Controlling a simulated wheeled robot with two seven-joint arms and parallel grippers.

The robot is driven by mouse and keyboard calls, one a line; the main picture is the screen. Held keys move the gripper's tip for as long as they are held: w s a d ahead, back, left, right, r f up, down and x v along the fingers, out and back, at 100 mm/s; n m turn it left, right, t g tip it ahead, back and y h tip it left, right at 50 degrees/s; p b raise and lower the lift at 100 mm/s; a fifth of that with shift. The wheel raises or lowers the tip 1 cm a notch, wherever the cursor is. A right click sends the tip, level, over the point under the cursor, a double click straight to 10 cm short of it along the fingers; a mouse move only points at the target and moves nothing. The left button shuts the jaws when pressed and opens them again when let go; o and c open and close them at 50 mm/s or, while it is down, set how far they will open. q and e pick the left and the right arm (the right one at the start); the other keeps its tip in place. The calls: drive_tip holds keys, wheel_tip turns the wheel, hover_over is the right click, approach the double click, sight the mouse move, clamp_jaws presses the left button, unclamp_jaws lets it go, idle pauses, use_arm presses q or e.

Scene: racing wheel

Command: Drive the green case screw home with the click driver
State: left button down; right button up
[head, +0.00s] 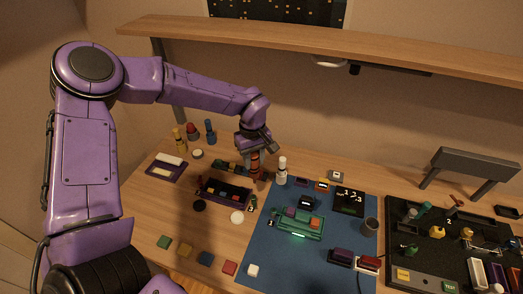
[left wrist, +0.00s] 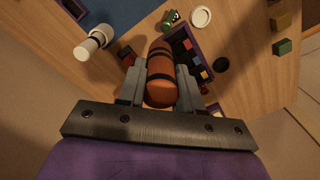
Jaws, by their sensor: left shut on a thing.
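The click driver (head: 255,166), an orange-brown cylinder with dark bands, is upright in my left gripper (head: 254,152). In the left wrist view, the driver (left wrist: 160,75) sits between the two grey fingers of the left gripper (left wrist: 160,85), which are shut on it. I cannot tell whether its lower end touches the table. The green case (head: 285,228) lies on the blue mat (head: 262,262), to the right of and nearer than the driver, with a lit green strip on its front. Its screw is too small to make out. My right gripper is not in view.
A white banded bottle (head: 282,172) stands just right of the driver. A dark tray (head: 222,193) with small parts lies to its left and nearer. A wooden shelf (head: 330,50) spans above.

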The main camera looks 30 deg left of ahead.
sight(252, 174)
use_arm(q)
drive_tip(key=shift+s+r, duration=0.1)
drive_tip(key=shift+s, duration=0.2)
drive_tip(key=f, duration=0.1)
drive_tip(key=f+b, duration=0.1)
drive_tip(key=f, duration=0.3)
drive_tip(key=shift+s+b, duration=0.3)
drive_tip(key=shift+b, duration=0.1)
drive_tip(key=shift+s+d+f, duration=0.1)
drive_tip(key=shift+s+f, duration=0.05)
drive_tip(key=shift+f, duration=0.3)
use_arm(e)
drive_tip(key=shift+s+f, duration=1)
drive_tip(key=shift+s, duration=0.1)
use_arm(q)
drive_tip(key=shift+s+r, duration=0.1)
drive_tip(key=shift+s, duration=0.1)
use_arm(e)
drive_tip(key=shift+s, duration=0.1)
use_arm(q)
drive_tip(key=shift+w, duration=0.1)
